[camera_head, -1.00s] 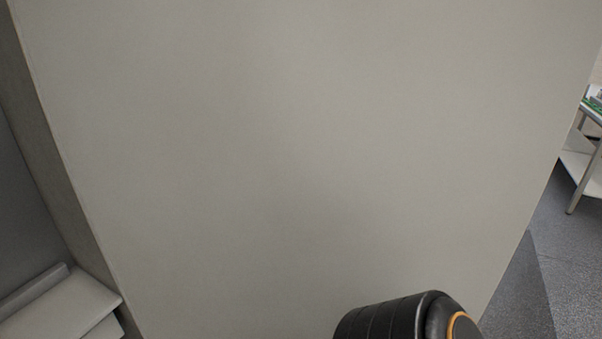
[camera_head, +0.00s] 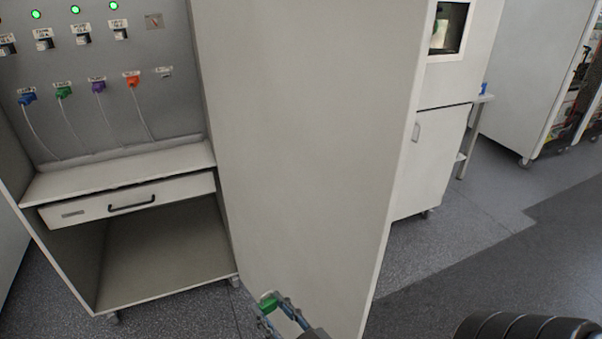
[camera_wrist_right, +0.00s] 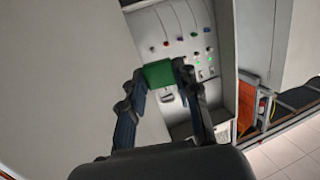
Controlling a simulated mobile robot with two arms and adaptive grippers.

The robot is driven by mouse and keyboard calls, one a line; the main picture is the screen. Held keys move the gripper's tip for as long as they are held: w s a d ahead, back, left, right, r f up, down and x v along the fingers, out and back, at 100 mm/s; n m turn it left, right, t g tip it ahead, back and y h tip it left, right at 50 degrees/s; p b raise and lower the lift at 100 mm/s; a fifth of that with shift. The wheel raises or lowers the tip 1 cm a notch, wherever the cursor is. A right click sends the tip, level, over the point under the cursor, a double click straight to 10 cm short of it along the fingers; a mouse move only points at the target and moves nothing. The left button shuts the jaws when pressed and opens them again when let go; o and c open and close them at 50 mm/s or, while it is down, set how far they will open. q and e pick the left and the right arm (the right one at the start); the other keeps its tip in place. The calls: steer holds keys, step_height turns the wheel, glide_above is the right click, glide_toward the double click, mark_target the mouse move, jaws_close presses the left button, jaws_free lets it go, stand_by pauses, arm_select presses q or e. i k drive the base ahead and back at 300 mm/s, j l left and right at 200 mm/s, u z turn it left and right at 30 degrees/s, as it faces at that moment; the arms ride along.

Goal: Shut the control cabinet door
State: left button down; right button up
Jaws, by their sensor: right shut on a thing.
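The control cabinet door (camera_head: 300,130) is a large plain beige panel, standing open at the right side of the cabinet (camera_head: 100,178) in the head view. The cabinet's grey inside shows green lamps, coloured plugs and a drawer. My right gripper (camera_head: 283,311) is low in front of the door. Its fingers are shut on a green block (camera_head: 268,302), which also shows between the fingertips in the right wrist view (camera_wrist_right: 158,73), by the door's edge. I cannot tell if the block is fixed to the door. My left gripper is out of view.
The drawer (camera_head: 130,200) is in the cabinet above an open lower bay. Another white cabinet (camera_head: 432,165) stands behind the door to the right, with more units further right.

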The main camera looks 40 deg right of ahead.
mark_target(312, 104)
steer(key=l+u, duration=0.1)
steer(key=l, duration=0.3)
steer(key=k+l, duration=0.15)
steer(key=l, duration=0.3)
steer(key=l+u, duration=0.15)
steer(key=l, duration=0.25)
steer(key=k+l, duration=0.15)
steer(key=l, duration=0.25)
steer(key=k+l+u, duration=0.15)
steer(key=l, duration=0.25)
steer(key=k+l, duration=0.1)
steer(key=l, duration=0.3)
steer(key=l+u, duration=0.1)
steer(key=l, duration=0.55)
steer(key=i, duration=0.05)
